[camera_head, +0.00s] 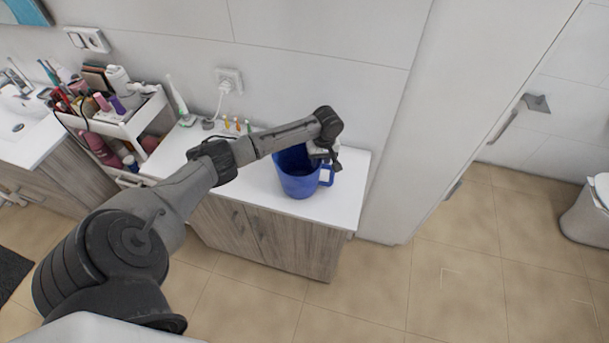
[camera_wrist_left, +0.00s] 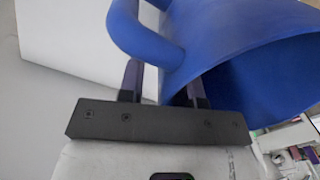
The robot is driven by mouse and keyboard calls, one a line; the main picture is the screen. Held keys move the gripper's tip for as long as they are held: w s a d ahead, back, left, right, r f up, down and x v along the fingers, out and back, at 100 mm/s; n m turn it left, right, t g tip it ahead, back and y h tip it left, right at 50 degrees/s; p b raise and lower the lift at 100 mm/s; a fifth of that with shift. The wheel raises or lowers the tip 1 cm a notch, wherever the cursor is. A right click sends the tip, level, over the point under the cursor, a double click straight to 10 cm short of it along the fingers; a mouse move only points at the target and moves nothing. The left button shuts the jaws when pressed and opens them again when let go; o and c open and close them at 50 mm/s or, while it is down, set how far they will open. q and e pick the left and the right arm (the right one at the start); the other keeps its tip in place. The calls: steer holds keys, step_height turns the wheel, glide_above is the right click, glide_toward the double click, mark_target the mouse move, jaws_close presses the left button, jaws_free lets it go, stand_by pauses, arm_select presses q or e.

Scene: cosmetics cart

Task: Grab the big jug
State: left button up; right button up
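The big jug (camera_head: 298,184) is blue, with a handle on its right side. It stands upright on the white counter, near the counter's right end. My left gripper (camera_head: 328,160) is over the jug's rim on the handle side. In the left wrist view the jug (camera_wrist_left: 235,35) fills the upper right, with its open mouth towards the camera. The left gripper's fingers (camera_wrist_left: 165,88) are apart. One is outside by the handle, and the other is in front of the dark mouth. The jug's wall lies between them, with a light gap beside the outer finger. My right gripper is not in view.
An electric toothbrush (camera_head: 178,100) and several small coloured items stand behind my left arm. The wall is close behind the jug. Open floor lies in front and to the right.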

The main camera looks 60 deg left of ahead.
arm_select(q)
jaws_close()
steer(key=shift+r, duration=0.1)
stand_by(1.2)
